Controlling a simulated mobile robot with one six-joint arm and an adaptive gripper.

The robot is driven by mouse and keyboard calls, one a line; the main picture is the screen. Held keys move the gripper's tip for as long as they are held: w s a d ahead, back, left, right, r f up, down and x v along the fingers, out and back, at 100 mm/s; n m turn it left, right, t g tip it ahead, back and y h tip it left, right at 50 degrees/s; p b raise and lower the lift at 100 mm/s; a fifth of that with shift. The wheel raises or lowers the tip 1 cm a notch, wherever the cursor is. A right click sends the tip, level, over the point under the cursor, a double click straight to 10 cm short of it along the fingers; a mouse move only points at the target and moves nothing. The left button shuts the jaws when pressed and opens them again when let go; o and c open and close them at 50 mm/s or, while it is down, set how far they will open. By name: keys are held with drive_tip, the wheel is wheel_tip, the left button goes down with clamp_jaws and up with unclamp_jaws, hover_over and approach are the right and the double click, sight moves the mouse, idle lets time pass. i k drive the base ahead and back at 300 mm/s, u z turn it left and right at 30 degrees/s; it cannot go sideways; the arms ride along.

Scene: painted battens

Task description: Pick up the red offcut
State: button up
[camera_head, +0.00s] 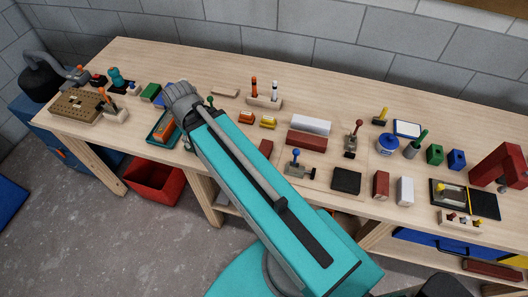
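Several red pieces that look like wood lie on the workbench, and I cannot tell for sure which is the red offcut. A short dark-red piece (266,147) lies just right of my teal arm, close to its edge. A longer red batten (306,138) lies to its right, in front of a white batten (310,125). A red block (381,184) stands further right, next to a white block (405,190). My arm reaches to the left over the bench, and its grey wrist end is above the left part. My gripper's fingers are hidden behind the arm.
A green-rimmed tray (153,139) lies below my wrist. A lever fixture with a blue knob (296,154) and a black pad (346,180) are near the short red piece. A red bin (155,182) is on the floor. The bench's back strip (180,60) is clear.

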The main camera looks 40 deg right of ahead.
sight(266, 147)
drive_tip(key=u, duration=0.85)
drive_tip(key=k, duration=1.45)
drive_tip(key=u, duration=0.2)
